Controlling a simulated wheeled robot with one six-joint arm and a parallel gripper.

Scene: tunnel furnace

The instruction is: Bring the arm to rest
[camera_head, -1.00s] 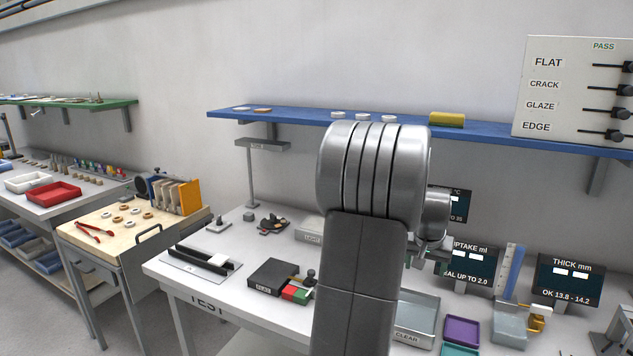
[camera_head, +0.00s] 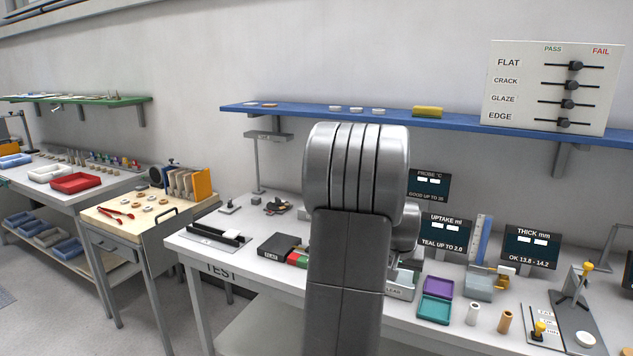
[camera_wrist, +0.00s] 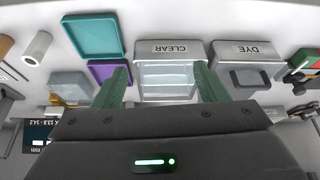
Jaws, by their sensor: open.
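My arm stands in the middle of the head view, its thick ribbed joint in front of the test bench (camera_head: 255,257). It hides my gripper in that view, so the fingertips cannot be made out there. In the wrist view my gripper (camera_wrist: 163,82) shows two green fingers spread wide apart, with nothing held between them. Beyond and between the fingers is the clear-walled tray marked CLEAR (camera_wrist: 168,50), seen upside down. I cannot tell how high the fingers are above it.
A DYE container (camera_wrist: 248,52), a teal tray (camera_head: 434,309) and a purple tray (camera_head: 440,286) stand near the gripper. Screens and a blue shelf (camera_head: 300,114) are behind. A sorting board (camera_head: 550,85) sits on the shelf.

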